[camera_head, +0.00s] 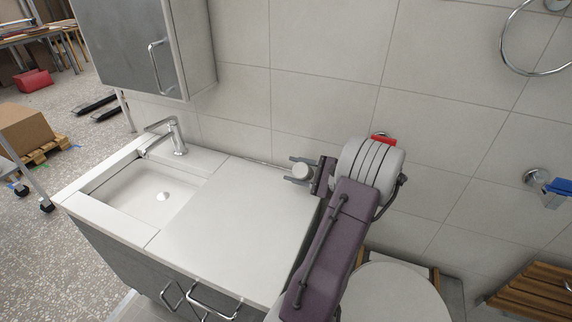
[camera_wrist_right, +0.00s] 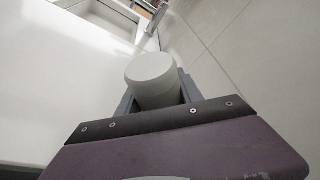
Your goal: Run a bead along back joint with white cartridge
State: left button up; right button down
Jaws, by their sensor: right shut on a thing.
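My right gripper (camera_head: 300,171) is shut on the white cartridge (camera_head: 301,171), a pale cylinder, near the right end of the vanity top by the tiled wall. In the right wrist view, the cartridge (camera_wrist_right: 152,78) sits between the two grey fingers (camera_wrist_right: 154,100), its round end facing the camera. The back joint (camera_head: 258,162) shows as a thin line where the white countertop (camera_head: 210,215) meets the wall. The cartridge's tip is hidden, so I cannot tell whether it touches the joint. My left gripper is not in view.
A sink basin (camera_head: 150,195) with a chrome faucet (camera_head: 172,138) fills the counter's left part. A wall cabinet (camera_head: 150,45) hangs above. A round white lid (camera_head: 395,292) is at lower right, and a towel ring (camera_head: 505,50) is on the wall. The countertop is clear.

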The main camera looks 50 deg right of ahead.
aim_at(301, 170)
jog(key=shift+s+d, duration=0.1)
jog(key=shift+s, duration=0.05)
jog(key=shift+s+d, duration=0.25)
jog(key=shift+s, duration=0.65)
jog(key=shift+s+a+r+p, duration=0.2)
jog(key=shift+a+r+p, duration=0.35)
jog(key=shift+a+r, duration=0.25)
jog(key=shift+s+a+r+p, duration=0.2)
jog(key=shift+a+r+p, duration=0.45)
jog(key=shift+r, duration=0.25)
jog(key=shift+s+a+r, duration=0.1)
jog(key=shift+a+r, duration=0.05)
jog(key=shift+a, duration=0.15)
